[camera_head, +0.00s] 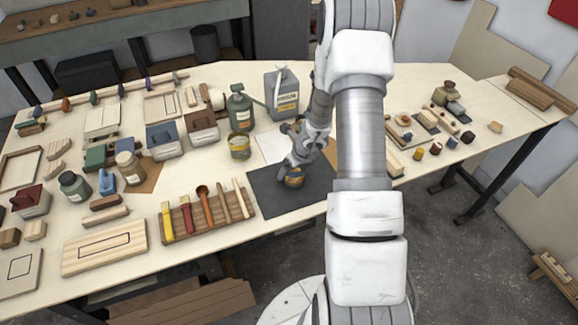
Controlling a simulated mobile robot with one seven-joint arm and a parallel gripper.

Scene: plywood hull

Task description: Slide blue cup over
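A small cup (294,181) with a yellow-orange band stands on a dark grey mat (318,198) near the table's front edge. My gripper (291,164) points down right at this cup and covers its upper part. The cup's own colour is hard to make out, so I cannot be sure it is the blue one. The fingers are too small and too hidden to show whether they are open or closed around the cup. A greenish can (239,146) with a yellow label stands apart, to the left behind the mat.
A wooden rack (248,206) with several brushes and tools lies just left of the mat. A green bottle (240,110) and a grey jug (282,92) stand behind. Small blocks and jars (420,154) lie to the right. A white sheet (272,147) lies behind the mat.

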